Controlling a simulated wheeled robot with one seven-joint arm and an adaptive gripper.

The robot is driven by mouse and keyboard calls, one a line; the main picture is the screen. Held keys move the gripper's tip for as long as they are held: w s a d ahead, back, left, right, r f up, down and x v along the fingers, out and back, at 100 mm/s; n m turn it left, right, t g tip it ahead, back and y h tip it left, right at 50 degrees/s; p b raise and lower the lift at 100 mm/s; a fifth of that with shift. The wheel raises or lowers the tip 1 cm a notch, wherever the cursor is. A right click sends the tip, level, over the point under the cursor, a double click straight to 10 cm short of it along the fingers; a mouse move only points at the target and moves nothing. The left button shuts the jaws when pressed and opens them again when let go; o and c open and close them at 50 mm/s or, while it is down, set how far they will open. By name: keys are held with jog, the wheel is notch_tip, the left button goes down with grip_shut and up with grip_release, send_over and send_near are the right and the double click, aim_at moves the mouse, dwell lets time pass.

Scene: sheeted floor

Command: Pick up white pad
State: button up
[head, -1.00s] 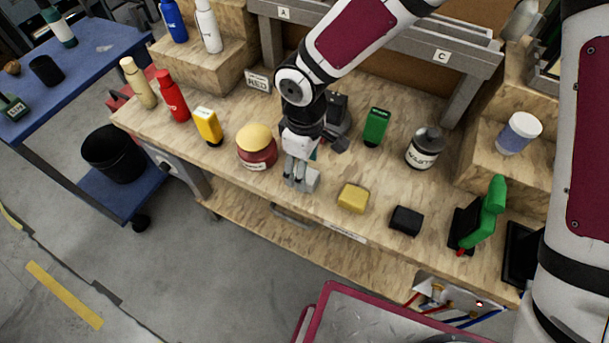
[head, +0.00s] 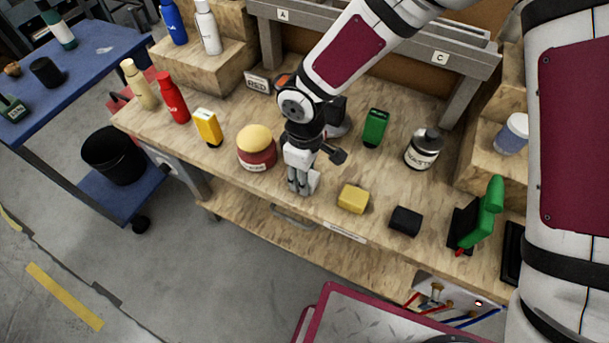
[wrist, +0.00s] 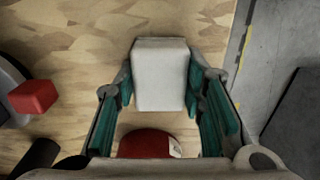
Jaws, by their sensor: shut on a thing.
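The white pad (wrist: 160,78) is a pale block with rounded edges. In the wrist view it lies between the two teal-lined fingers of my gripper (wrist: 163,95), which is shut on it. In the head view my gripper (head: 301,187) points down at the front part of the wooden workbench, and the pad (head: 314,181) shows only in part beside the fingers. I cannot tell whether the pad touches the bench top.
A red jar with a yellow lid (head: 256,150) stands close to the left of my gripper. A yellow block (head: 352,199) and a black block (head: 405,220) lie to the right. The bench's front edge is near.

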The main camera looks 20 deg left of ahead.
jog(key=shift+r, duration=0.1)
jog(key=shift+r, duration=0.45)
jog(key=r, duration=0.1)
jog(key=s+r, duration=0.1)
jog(key=shift+d+r, duration=0.25)
jog(key=shift+r, duration=0.05)
jog(key=s+d+b, duration=0.1)
jog(key=s+d, duration=0.2)
jog(key=s, duration=0.4)
jog(key=s+d+r, duration=0.1)
jog(key=s+d, duration=0.2)
jog(key=s, duration=0.3)
jog(key=shift+s+r+b, duration=0.15)
jog(key=shift+s+b, duration=0.2)
jog(key=shift+b, duration=0.05)
